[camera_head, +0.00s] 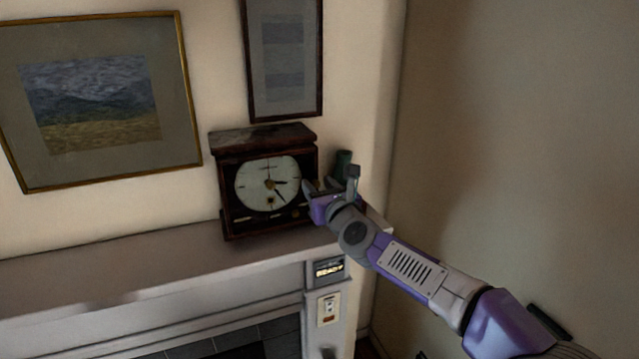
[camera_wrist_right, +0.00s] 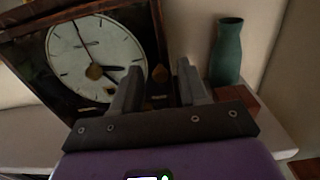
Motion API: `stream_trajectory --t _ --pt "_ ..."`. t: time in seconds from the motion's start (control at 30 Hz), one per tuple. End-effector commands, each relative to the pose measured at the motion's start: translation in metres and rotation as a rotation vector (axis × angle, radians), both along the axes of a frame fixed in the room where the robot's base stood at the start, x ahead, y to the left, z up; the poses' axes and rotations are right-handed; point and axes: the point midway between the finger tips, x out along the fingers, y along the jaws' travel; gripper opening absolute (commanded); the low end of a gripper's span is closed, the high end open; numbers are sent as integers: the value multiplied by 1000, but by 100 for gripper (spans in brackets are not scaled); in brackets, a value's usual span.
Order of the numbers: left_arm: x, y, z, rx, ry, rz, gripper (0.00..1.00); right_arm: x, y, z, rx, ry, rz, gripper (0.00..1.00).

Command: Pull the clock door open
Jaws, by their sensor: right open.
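The clock (camera_head: 233,212) is a dark wooden box with a round white face, standing upright on the mantel. Its front appears closed, though the door's edge is hard to make out. It also shows in the right wrist view (camera_wrist_right: 158,45), tilted. My right gripper (camera_head: 318,187) is at the clock's right front side. In the right wrist view my right gripper (camera_wrist_right: 158,80) is open, its two grey fingers apart with nothing clearly between them. The left finger overlaps the lower right of the clock face. Whether a finger touches the clock cannot be told. My left gripper is out of view.
The mantel (camera_head: 120,270) is clear left of the clock. A green vase (camera_wrist_right: 226,52) stands right of the clock, near a reddish-brown block (camera_wrist_right: 240,98). Framed pictures (camera_head: 183,90) hang on the wall behind. A wall closes off the right side.

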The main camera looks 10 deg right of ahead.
Motion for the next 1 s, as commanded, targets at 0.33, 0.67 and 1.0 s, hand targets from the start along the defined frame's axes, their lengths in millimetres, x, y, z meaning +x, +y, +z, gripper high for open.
stream_trajectory --t 0.33,0.67,1.0 --pt "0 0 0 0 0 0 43 1 0 0 -1 0 0 33" --pt "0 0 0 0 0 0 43 1 0 0 -1 0 0 0" --pt "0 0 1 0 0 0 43 -1 2 1 -2 -1 -7 0"
